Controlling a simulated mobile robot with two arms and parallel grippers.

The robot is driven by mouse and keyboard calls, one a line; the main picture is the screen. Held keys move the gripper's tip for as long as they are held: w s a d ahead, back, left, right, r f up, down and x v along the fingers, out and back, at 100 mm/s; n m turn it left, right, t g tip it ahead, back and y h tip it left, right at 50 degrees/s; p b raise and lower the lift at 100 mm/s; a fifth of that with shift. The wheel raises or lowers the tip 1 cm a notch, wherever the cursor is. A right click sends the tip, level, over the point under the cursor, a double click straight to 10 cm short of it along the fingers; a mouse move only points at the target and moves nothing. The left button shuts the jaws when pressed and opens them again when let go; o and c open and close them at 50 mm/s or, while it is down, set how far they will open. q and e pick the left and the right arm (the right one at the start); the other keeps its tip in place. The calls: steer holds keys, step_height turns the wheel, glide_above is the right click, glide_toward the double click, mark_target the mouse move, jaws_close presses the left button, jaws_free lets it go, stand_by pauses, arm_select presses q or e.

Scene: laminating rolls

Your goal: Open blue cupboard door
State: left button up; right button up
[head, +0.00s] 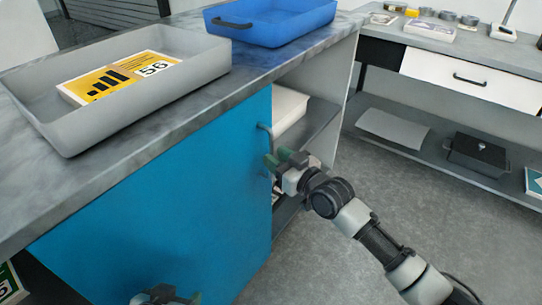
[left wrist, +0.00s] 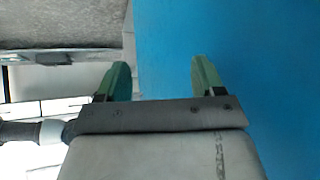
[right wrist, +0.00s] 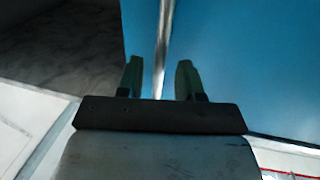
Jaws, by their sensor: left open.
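The blue cupboard door (head: 190,190) fills the front of the counter in the head view, its top edge running along under the countertop. Its grey handle (head: 264,128) is near its right edge. My right gripper (head: 272,162) is at the handle. In the right wrist view, the right gripper's green fingers (right wrist: 158,80) stand apart, with the bright handle bar (right wrist: 164,40) between them and gaps at both sides. My left gripper (head: 170,297) is low in front of the door, partly cut off by the frame. In the left wrist view its fingers (left wrist: 161,80) are wide apart and empty.
A grey tray (head: 215,62) with a yellow-and-white packet (head: 110,80) and a blue tray (head: 290,25) stand on the countertop. Open shelving (head: 320,115) lies right of the door. A side bench (head: 500,50) stands at right. The floor (head: 390,200) between is clear except for my arm.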

arm_select(q)
steer(key=shift+w+d+r+t, duration=0.2)
steer(key=shift+w+r+t, duration=0.15)
steer(key=shift+w+t, duration=0.15)
steer(key=shift+w+d+r+t, duration=0.2)
steer(key=shift+w+r+t, duration=0.1)
steer(key=shift+w+t, duration=0.15)
arm_select(e)
steer(key=shift+x, duration=1.3)
jaws_close()
